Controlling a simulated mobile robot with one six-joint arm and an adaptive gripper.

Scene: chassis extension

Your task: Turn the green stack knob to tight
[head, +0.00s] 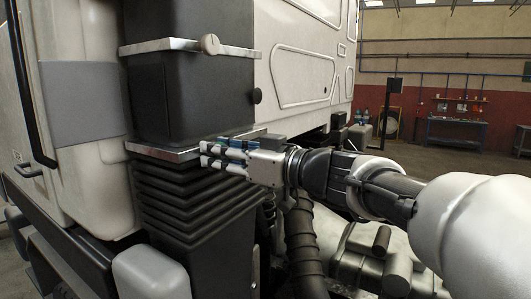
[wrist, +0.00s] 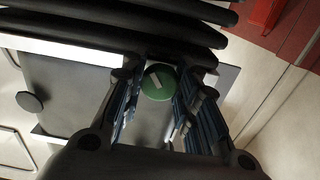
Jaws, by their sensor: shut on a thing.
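The green stack knob (wrist: 158,84) shows between my fingers in the wrist view. It is round, with a pale slanted bar across its face. My gripper (wrist: 165,90) has one finger on each side of it and is shut on it. In the head view my gripper (head: 204,153) is at the lower metal band (head: 160,152) of the black stack, reaching in from the right. The green knob is hidden behind the fingers there.
A pale knob (head: 210,44) sits on the upper metal band. A small black knob (head: 257,96) sticks out on the stack's right side. Ribbed black bellows (head: 185,200) lie below my gripper. The white cab panel (head: 300,75) stands behind, and hoses lie below my arm.

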